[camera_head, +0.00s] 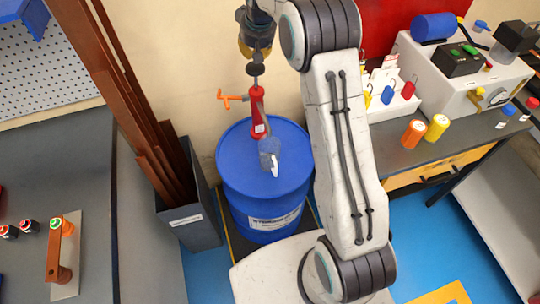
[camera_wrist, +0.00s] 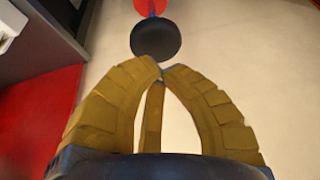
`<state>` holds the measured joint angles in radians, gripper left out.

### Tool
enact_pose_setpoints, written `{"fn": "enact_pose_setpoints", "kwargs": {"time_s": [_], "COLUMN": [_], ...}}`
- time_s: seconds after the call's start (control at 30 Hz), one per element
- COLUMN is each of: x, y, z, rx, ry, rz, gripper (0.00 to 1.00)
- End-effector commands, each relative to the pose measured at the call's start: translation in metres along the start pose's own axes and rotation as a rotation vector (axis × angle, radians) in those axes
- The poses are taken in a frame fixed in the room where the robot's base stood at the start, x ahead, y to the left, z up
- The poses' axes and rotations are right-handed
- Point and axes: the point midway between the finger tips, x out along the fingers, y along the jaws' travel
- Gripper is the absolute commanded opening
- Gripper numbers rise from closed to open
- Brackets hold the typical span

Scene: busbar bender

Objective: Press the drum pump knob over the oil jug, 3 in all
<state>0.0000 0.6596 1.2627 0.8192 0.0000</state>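The blue drum (camera_head: 232,175) stands on the floor in the middle of the head view.
A grey bin (camera_head: 200,220) with tall brown bars stands left of the drum. A workbench with a machine (camera_head: 460,80) and orange (camera_head: 413,134) and yellow (camera_head: 436,127) cylinders is at right. A grey bench with a small fixture (camera_head: 64,255) is at left.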

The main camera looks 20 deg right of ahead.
Motion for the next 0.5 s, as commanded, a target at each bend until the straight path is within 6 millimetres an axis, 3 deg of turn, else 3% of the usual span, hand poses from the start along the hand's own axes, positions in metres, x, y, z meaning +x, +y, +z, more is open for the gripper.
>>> {"fn": "enact_pose_setpoints", "kwargs": {"time_s": [0.5], "x": [0.008], "y": [0.0], "z": [0.0034], "rx": [0.0], "ry": [0.0], "rz": [0.0], "gripper": [0.0]}}
